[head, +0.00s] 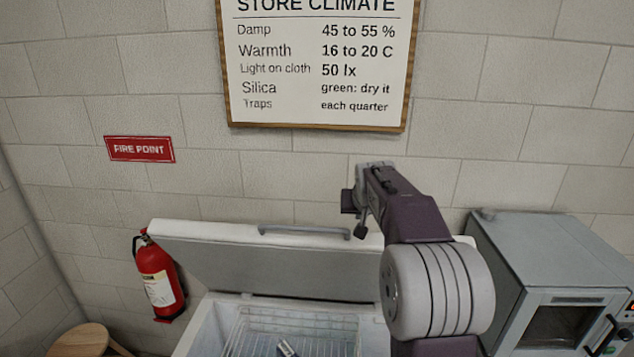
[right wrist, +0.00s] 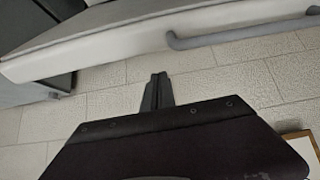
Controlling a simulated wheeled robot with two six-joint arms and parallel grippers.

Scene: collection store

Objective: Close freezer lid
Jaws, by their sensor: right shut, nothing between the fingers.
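The chest freezer (head: 201,327) stands against the back wall with its lid (head: 215,262) raised, leaning back towards the wall. A grey bar handle (head: 300,231) runs along the lid's upper edge. My right gripper (head: 357,228) is shut and empty, by the right end of the handle; I cannot tell whether it touches the lid. In the right wrist view the shut fingers (right wrist: 156,92) point at the lid edge (right wrist: 130,42), with the handle (right wrist: 240,33) off to the right and a gap of wall between. My left gripper is not in view.
A wire basket (head: 262,332) with a small metallic object (head: 286,347) sits inside the freezer. A grey oven-like cabinet (head: 545,265) stands close on the right. A red fire extinguisher (head: 158,278) and a wooden stool (head: 85,341) are at the left.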

